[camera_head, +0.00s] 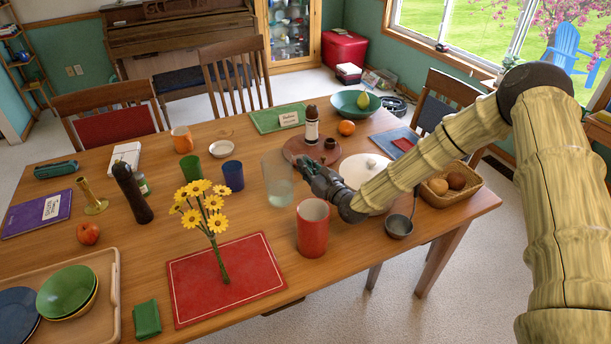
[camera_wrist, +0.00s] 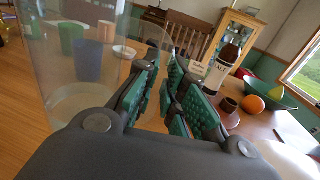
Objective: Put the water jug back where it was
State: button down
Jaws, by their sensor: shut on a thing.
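The water jug (camera_head: 278,183) is clear glass with some water low in it. In the head view it is upright near the middle of the wooden table, just left of my gripper (camera_head: 307,166). In the wrist view the jug (camera_wrist: 85,60) fills the left side, close to the fingers. My gripper (camera_wrist: 162,85) is shut on the jug from its right side. The exact grip point, likely the handle, is hard to make out. I cannot tell whether the jug's base touches the table.
A red mug (camera_head: 312,232) stands close in front of my gripper. A blue cup (camera_head: 232,176) and green cup (camera_head: 190,168) stand left. A labelled bottle (camera_head: 311,130) is behind, a white round dish (camera_head: 364,165) right. Yellow flowers (camera_head: 203,205) rise over a red mat (camera_head: 262,268).

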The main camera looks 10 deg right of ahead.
jog(key=shift+f+p, duration=0.35)
jog(key=shift+f, duration=1.5)
jog(key=shift+f, duration=0.15)
jog(key=c, duration=1.5)
grip_release()
jog(key=b+v, duration=0.3)
jog(key=v, duration=0.9)
